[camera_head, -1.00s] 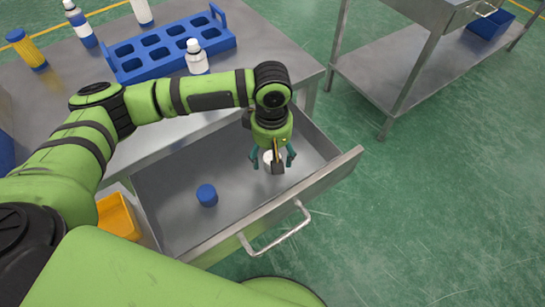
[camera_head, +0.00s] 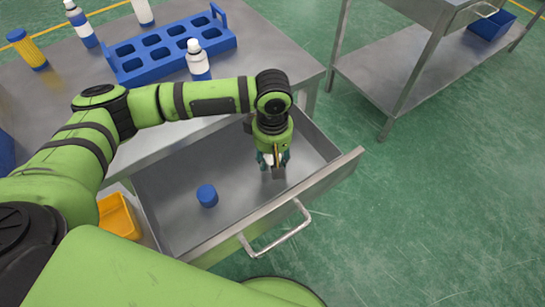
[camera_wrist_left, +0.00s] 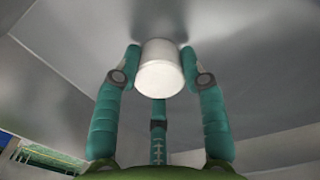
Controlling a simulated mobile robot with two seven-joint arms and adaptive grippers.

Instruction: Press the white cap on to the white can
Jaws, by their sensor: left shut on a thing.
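The white cap (camera_wrist_left: 160,72) is a short white cylinder in the open drawer, between the fingers of my left gripper (camera_head: 273,161). In the left wrist view the fingertips of my left gripper (camera_wrist_left: 160,53) touch the cap on both sides, with a third finger below it. The gripper is shut on the cap, low over the drawer floor. My right gripper is not in view.
A blue cap (camera_head: 207,195) lies in the drawer (camera_head: 175,215), left of my gripper. An orange bin (camera_head: 119,216) is beside the drawer.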

